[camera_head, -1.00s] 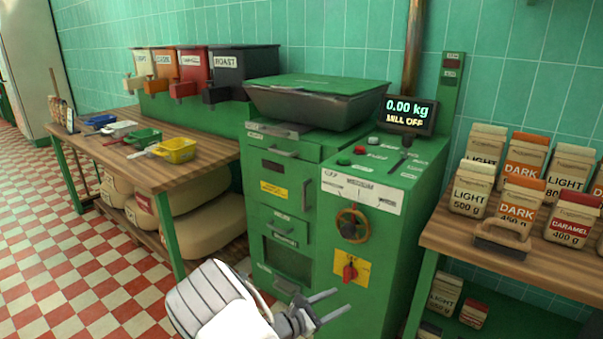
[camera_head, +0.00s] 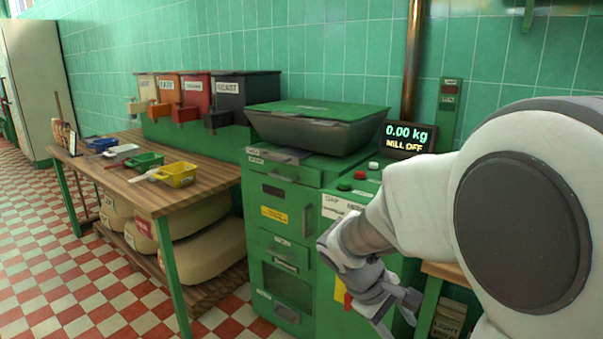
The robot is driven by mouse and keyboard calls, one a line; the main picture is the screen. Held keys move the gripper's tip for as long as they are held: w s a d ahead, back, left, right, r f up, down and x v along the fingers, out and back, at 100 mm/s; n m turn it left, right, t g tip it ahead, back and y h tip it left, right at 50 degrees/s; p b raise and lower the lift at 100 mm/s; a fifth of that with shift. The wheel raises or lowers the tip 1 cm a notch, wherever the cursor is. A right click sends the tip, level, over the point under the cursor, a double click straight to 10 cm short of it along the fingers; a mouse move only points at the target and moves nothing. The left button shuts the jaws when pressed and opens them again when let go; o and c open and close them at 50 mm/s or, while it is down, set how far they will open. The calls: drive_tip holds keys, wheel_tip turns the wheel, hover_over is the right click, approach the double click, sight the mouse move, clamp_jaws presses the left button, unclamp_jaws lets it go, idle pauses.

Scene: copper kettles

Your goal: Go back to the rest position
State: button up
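My gripper (camera_head: 392,315) is at the lower right of the head view, in front of the green mill (camera_head: 285,235). Its two fingers point down and to the right and stand apart. I see nothing between them. My white arm (camera_head: 430,200) fills the right side of the picture. It hides the mill's right front, including its wheel, and most of the shelf with the bags. The mill's display (camera_head: 409,138) reads 0.00 kg and MILL OFF.
A wooden table (camera_head: 125,185) at the left carries several coloured scoops, one of them yellow (camera_head: 177,174). Labelled bins (camera_head: 243,90) stand behind it. Sacks (camera_head: 195,255) lie below. The checkered floor (camera_head: 80,290) at the left is clear.

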drive_tip(key=s+a+r+m+t+y, duration=0.25)
drive_tip(key=s+r+m, duration=0.2)
drive_tip(key=s, duration=0.25)
drive_tip(key=s+a+r+m+t+y, duration=0.1)
drive_tip(key=s+r+m+t+y, duration=0.25)
drive_tip(key=s+r, duration=0.35)
wheel_tip(320, 180, up, 18)
drive_tip(key=g+p, duration=0.1)
drive_tip(key=p, duration=1.8)
drive_tip(key=shift+s+n, duration=0.35)
drive_tip(key=shift+n, duration=0.05)
drive_tip(key=shift+a+f, duration=0.1)
drive_tip(key=shift+c, duration=0.4)
